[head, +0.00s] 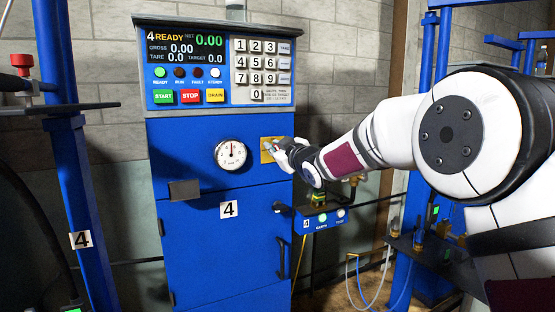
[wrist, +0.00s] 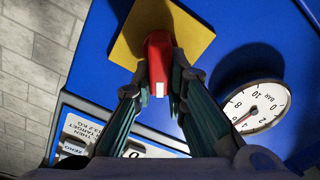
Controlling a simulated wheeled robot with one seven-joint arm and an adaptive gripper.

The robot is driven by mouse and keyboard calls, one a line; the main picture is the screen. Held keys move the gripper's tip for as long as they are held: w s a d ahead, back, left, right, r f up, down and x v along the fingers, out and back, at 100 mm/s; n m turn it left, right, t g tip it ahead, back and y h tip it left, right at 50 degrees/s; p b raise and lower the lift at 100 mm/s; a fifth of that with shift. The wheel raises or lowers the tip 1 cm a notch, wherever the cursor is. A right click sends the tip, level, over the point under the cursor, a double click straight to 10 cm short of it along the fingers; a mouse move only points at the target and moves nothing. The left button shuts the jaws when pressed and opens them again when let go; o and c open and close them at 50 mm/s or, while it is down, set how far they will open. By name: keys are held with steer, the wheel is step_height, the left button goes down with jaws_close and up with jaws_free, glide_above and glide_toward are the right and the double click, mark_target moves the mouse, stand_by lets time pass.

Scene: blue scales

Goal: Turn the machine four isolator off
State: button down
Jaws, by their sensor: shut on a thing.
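The isolator of machine four has a yellow square plate (head: 266,152) on the blue cabinet front, right of the round gauge. In the wrist view the plate (wrist: 200,27) shows at the top, with the red handle (wrist: 159,58) standing out from it. My gripper (wrist: 160,88) has one finger on each side of the handle and is shut on it. In the head view my gripper (head: 278,149) covers the plate's right part, and the handle is hidden. I cannot tell whether it stands at on or off.
The round gauge (head: 230,154) is left of the plate and close to my gripper in the wrist view (wrist: 252,106). The display panel (head: 185,51) and keypad (head: 262,66) are above. A small box (head: 322,220) with lamps is below right. Blue posts stand either side.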

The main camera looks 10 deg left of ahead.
steer(key=n+b, duration=0.3)
steer(key=b, duration=0.1)
steer(key=f+n+b, duration=0.1)
steer(key=n+b, duration=0.1)
steer(key=shift+s+a+n+b, duration=0.15)
steer(key=shift+a+n+b, duration=0.15)
steer(key=shift+b, duration=0.05)
steer(key=n+b, duration=0.1)
steer(key=n, duration=0.1)
steer(key=n+b, duration=0.3)
steer(key=b, duration=0.1)
steer(key=shift+s+a+f+n, duration=0.1)
steer(key=shift+f+n, duration=0.3)
steer(key=c, duration=1.6)
jaws_free()
steer(key=v, duration=1.2)
